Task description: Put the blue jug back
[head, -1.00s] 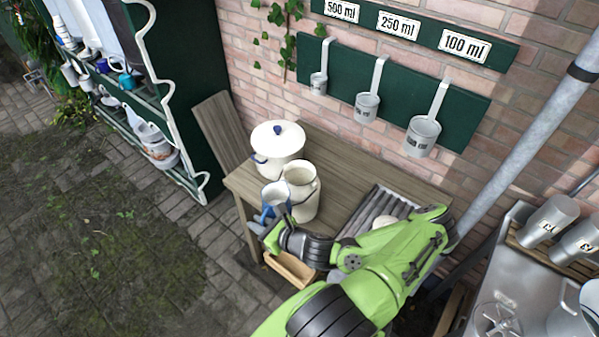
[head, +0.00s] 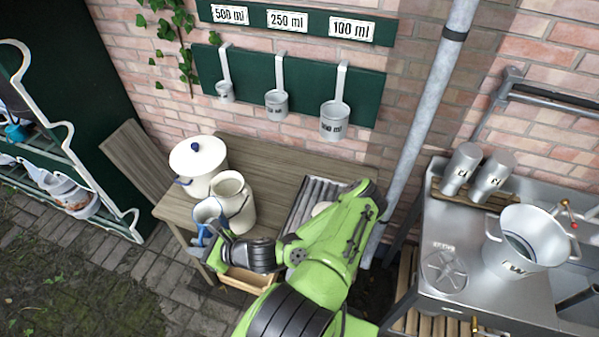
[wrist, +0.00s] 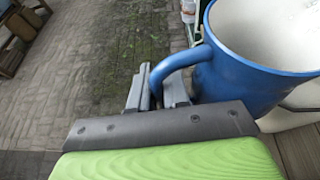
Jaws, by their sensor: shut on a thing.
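The blue jug (head: 207,211) has a pale inside and is at the front left of the wooden table, beside a cream churn. In the wrist view the blue jug (wrist: 240,72) fills the upper right, upright, with its handle toward me. My gripper (head: 208,236) is at the jug's near side. In the wrist view my gripper (wrist: 162,92) is shut on the jug's handle. Whether the jug's base touches the table is hidden.
A cream churn (head: 235,204) and a white lidded pot (head: 198,165) stand close to the jug on the wooden table (head: 262,156). A green shelf rack (head: 60,150) with crockery is at left. A metal sink unit (head: 445,225) is at right. Paving lies open at lower left.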

